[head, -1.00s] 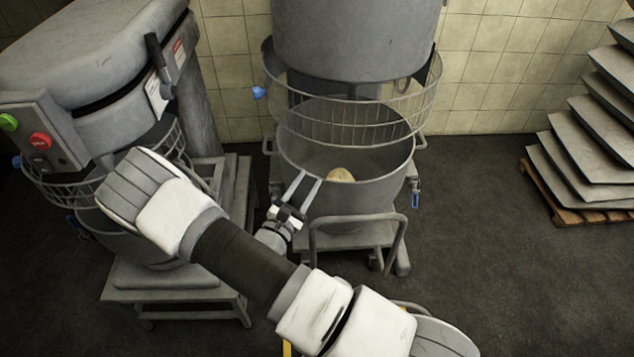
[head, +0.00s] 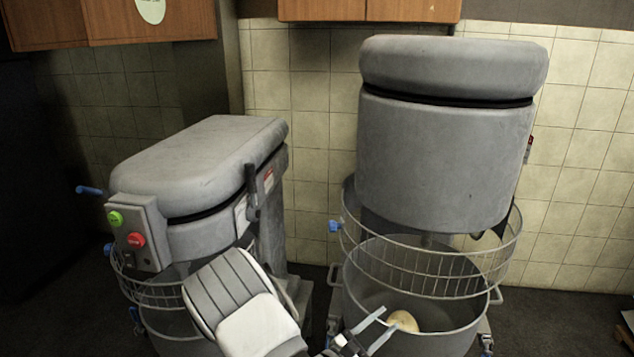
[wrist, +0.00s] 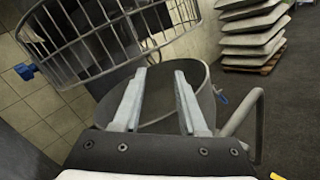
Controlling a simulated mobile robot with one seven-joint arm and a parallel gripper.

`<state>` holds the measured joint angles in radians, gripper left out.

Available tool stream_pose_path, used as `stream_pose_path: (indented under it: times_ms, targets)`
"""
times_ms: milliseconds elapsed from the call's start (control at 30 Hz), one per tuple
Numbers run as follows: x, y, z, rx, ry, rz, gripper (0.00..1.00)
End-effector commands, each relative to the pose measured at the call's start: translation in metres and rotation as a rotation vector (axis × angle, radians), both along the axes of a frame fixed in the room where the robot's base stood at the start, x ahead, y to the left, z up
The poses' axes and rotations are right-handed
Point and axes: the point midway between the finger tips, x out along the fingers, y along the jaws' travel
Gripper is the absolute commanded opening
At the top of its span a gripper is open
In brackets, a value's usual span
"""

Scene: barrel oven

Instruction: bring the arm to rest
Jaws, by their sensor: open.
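My gripper (head: 374,327) shows at the bottom of the head view, beside the near left rim of the right mixer's bowl (head: 455,343). Its two fingers are apart with nothing between them. In the wrist view my gripper (wrist: 158,95) points toward the open bowl (wrist: 205,85), with both fingers spread. A pale round lump (head: 404,321), like dough, lies inside the bowl, just right of the fingertips in the head view. I cannot tell whether the fingers touch the bowl rim. My arm's pale link covers part of the left mixer.
The right mixer (head: 440,150) stands over the bowl with a wire guard (head: 470,268). A left mixer (head: 200,165) with green and red buttons stands close by. Wooden cabinets (head: 370,8) hang above. Stacked trays (wrist: 250,30) stand on a pallet, with bare floor near them.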

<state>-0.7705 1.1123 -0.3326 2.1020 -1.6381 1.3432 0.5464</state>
Motion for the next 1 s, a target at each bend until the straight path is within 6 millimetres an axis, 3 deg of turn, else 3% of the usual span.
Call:
stream_pose_path:
  times_ms: [200,500,767,1000]
  targets:
    - [-0.032,-0.038,0.047,0.208,-0.071,-0.281,0.41]
    - [-0.088,-0.066,0.089,0.529,-0.149,-0.608,0.41]
    - [-0.135,-0.069,0.116,0.841,-0.221,-0.821,0.41]
    - [-0.171,-0.056,0.141,1.148,-0.299,-0.949,0.41]
